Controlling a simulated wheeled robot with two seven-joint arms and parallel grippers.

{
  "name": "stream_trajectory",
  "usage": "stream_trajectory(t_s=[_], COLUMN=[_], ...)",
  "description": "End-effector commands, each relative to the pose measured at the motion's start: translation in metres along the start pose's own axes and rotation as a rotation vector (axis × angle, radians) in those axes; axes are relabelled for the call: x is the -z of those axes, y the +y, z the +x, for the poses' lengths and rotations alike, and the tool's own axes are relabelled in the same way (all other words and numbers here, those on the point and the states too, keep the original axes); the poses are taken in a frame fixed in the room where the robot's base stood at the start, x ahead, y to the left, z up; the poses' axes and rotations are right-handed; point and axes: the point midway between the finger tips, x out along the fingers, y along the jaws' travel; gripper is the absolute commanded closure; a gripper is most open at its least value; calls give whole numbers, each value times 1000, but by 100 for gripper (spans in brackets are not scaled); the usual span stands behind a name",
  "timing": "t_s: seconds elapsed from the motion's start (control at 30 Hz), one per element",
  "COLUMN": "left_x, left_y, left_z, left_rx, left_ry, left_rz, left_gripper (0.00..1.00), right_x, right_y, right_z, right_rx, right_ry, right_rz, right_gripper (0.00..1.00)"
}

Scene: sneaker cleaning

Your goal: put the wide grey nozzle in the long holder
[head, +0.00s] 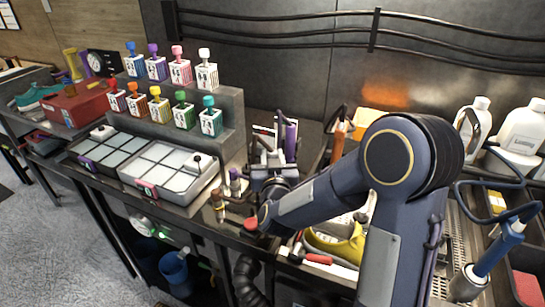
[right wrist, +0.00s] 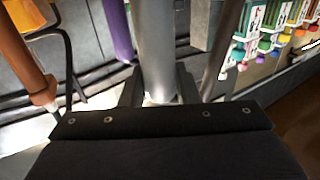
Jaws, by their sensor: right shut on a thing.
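My right gripper (right wrist: 159,88) is shut on a grey cylindrical piece (right wrist: 154,45), which looks like the wide grey nozzle and stands between its two dark fingers. The nozzle's far end is cut off by the top of the right wrist view. In the head view my right gripper (head: 274,168) is over the bench, left of the shoe, and the nozzle cannot be made out clearly. A purple tool (right wrist: 117,30) stands close beside the nozzle; it also shows in the head view (head: 291,140). I cannot pick out the long holder for sure. My left gripper is not in view.
An orange tool (head: 338,146) stands right of the purple one. A smaller purple-topped piece (head: 234,180) and a brown-handled piece (head: 218,204) stand left of the gripper. Stepped shelves hold several colored bottles (head: 210,122). A yellow shoe (head: 340,245) lies partly behind my right arm.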

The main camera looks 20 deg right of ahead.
Motion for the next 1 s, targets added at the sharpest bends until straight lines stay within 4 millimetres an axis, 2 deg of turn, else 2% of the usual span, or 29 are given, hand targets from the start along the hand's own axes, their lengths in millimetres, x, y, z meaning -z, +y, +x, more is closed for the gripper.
stream_trajectory(t_s=[0.37, 0.4, 0.53, 0.77, 0.9, 1.0], left_x=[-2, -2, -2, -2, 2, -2], left_y=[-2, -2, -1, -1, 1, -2], left_z=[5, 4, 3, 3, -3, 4], left_rx=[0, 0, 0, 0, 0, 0], left_ry=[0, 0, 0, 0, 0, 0], left_rz=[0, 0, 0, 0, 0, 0], left_gripper=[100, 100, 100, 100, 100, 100], right_x=[-4, -3, -3, -3, 4, 0], right_y=[0, 0, 0, 0, 0, -1], right_z=[0, 0, 0, 0, 0, -15], right_rx=[0, 0, 0, 0, 0, 2], right_ry=[3, 2, 1, 1, 1, 2], right_rz=[1, 1, 0, 0, 0, 1], right_gripper=[100, 68, 51, 50, 50, 50])
